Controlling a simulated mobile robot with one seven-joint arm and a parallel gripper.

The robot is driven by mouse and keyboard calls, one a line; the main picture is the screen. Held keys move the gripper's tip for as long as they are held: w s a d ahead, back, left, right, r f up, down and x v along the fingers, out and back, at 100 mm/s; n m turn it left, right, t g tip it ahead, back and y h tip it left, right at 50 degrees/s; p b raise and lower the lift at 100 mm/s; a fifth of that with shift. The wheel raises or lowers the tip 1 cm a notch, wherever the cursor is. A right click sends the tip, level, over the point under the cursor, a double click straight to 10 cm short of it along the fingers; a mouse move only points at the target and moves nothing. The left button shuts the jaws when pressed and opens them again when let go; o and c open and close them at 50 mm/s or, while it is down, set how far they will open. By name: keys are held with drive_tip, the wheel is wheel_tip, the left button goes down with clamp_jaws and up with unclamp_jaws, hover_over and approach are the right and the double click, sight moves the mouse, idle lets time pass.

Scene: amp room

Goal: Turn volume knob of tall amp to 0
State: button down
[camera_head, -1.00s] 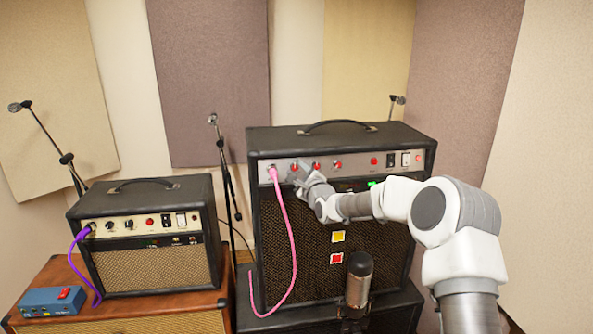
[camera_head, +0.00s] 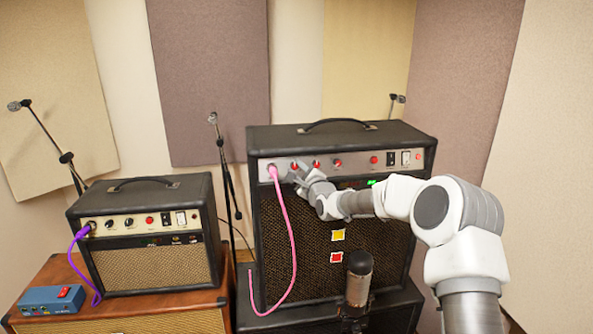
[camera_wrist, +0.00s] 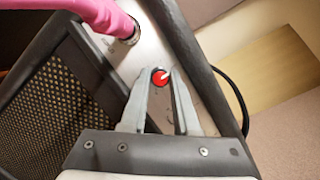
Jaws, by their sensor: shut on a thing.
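The tall amp (camera_head: 405,142) is the larger black amp, with a silver control panel carrying several red knobs along its upper front. My gripper (camera_head: 296,174) is at the left part of this panel, by the leftmost red knob (camera_head: 294,166), right of the pink cable's socket. In the wrist view, my gripper (camera_wrist: 165,82) has its two grey fingers on either side of a red knob (camera_wrist: 160,77) with a pale pointer line, and is shut on it. The fingers hide part of the panel, and the scale marks are too small to read.
A pink cable (camera_head: 285,225) is plugged in just left of my gripper and hangs down the amp's front. A microphone (camera_head: 359,280) stands before the amp. A smaller amp (camera_head: 150,235) sits at left on a wooden cabinet (camera_head: 190,322), beside a blue box (camera_head: 52,300).

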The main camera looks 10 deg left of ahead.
drive_tip(key=n+g, duration=0.1)
drive_tip(key=n, duration=0.2)
drive_tip(key=shift+y+b, duration=0.3)
drive_tip(key=shift+b, duration=0.05)
drive_tip(key=n, duration=0.2)
drive_tip(key=n+g+p, duration=0.1)
drive_tip(key=n, duration=0.2)
drive_tip(key=shift+d+r, duration=0.1)
drive_tip(key=shift+r, duration=0.1)
drive_tip(key=n+g, duration=0.1)
drive_tip(key=n, duration=0.2)
drive_tip(key=shift+p, duration=0.35)
drive_tip(key=n, duration=0.2)
drive_tip(key=n+h, duration=0.1)
drive_tip(key=shift+n+g+h, duration=0.3)
drive_tip(key=shift+n, duration=0.1)
drive_tip(key=n, duration=0.1)
drive_tip(key=n+h+b, duration=0.1)
drive_tip(key=n, duration=0.1)
drive_tip(key=n+b, duration=0.1)
drive_tip(key=n, duration=0.1)
drive_tip(key=shift+a+r+h, duration=0.1)
drive_tip(key=shift+a+h, duration=0.15)
drive_tip(key=shift+h, duration=0.15)
drive_tip(key=n+b, duration=0.2)
drive_tip(key=n, duration=0.1)
drive_tip(key=shift+h, duration=0.4)
drive_tip(key=shift+n+h+b, duration=0.6)
drive_tip(key=shift+n, duration=0.5)
